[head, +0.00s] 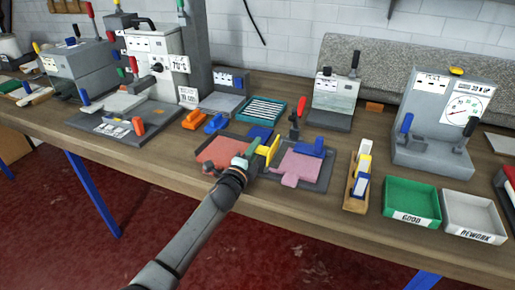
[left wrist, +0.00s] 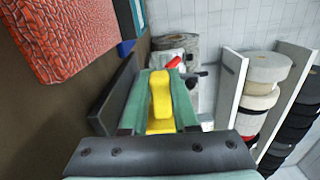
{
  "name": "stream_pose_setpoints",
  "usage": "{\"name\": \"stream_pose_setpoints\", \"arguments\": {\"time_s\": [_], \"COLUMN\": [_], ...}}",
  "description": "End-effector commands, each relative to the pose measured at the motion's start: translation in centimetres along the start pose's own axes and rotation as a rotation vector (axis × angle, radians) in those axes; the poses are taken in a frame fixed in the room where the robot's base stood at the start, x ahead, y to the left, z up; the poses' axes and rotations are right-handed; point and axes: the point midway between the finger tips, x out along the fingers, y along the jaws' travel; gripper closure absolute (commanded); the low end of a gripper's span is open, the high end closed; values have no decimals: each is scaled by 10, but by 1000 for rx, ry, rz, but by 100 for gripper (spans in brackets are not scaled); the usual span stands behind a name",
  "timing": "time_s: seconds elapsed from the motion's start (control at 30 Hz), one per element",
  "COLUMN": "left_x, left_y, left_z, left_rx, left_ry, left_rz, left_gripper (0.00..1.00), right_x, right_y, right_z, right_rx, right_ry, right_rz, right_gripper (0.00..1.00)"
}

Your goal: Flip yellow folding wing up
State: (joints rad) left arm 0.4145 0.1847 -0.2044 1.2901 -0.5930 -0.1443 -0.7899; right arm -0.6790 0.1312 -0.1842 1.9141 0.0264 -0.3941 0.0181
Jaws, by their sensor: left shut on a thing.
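The yellow folding wing (head: 273,150) stands up at an angle near the middle of the bench, between a red pad and a pink pad. My left gripper (head: 255,155) reaches it from the front. In the left wrist view the yellow wing (left wrist: 161,95) lies between the two green fingers of my left gripper (left wrist: 160,100), which is shut on it. The wing's lower end and hinge are hidden by the fingers. My right gripper is in neither view.
The red pad (head: 218,152) lies left and the pink pad (head: 300,165) right, with blue blocks behind. A wooden holder (head: 355,203), green GOOD tray (head: 411,198) and white REWORK tray (head: 473,212) stand right. Bench space is clear in front of the left fixtures.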

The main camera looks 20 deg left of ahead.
Motion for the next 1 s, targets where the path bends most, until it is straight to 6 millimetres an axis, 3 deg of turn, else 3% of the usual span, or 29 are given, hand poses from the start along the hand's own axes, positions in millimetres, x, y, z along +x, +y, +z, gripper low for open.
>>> {"name": "stream_pose_setpoints", "arguments": {"time_s": [0.7, 0.73, 1.0], "left_x": [0, 0, 0], "left_y": [5, 5, 4], "left_z": [2, 2, 2], "left_rx": [-79, -79, -74], "left_ry": [0, 0, 0], "left_rz": [3, 3, 2], "left_gripper": [100, 69, 43], "right_x": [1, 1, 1], "right_y": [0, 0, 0], "right_z": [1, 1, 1], "right_rx": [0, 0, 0], "right_ry": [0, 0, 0], "right_rz": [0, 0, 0], "right_gripper": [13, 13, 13]}}
